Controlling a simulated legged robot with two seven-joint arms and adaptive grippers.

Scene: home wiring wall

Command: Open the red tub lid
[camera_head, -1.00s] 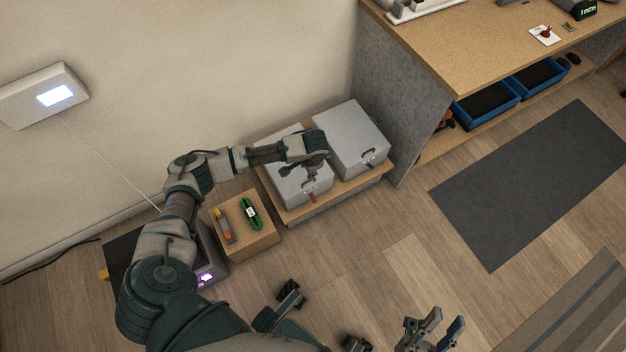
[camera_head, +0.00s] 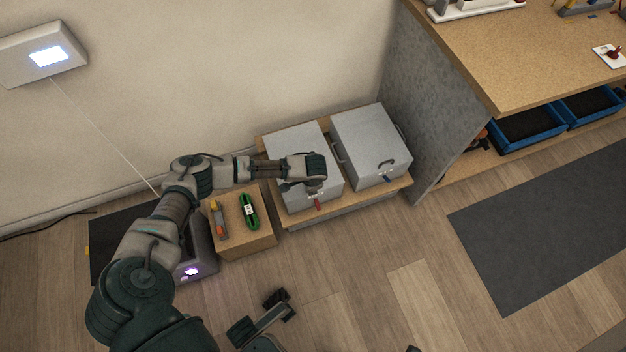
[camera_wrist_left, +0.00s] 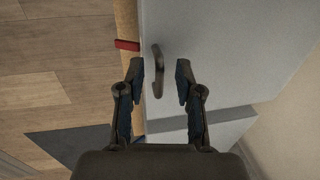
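The red tub is a grey box (camera_head: 295,146) with a red tag (camera_head: 318,204) on its front edge, on a low wooden stand. My left gripper (camera_head: 315,187) is over its front part in the head view and hides its handle there. In the left wrist view, my left gripper (camera_wrist_left: 160,75) is open, with a dark lid handle (camera_wrist_left: 158,72) showing between its fingertips. I cannot tell whether they touch it. The red tag (camera_wrist_left: 127,44) lies just left of the handle. The lid (camera_wrist_left: 220,50) looks closed.
A similar grey tub with a blue tag (camera_head: 372,150) stands close on the right. A workbench (camera_head: 500,60) is at the right, a wall behind. The floor in front is open.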

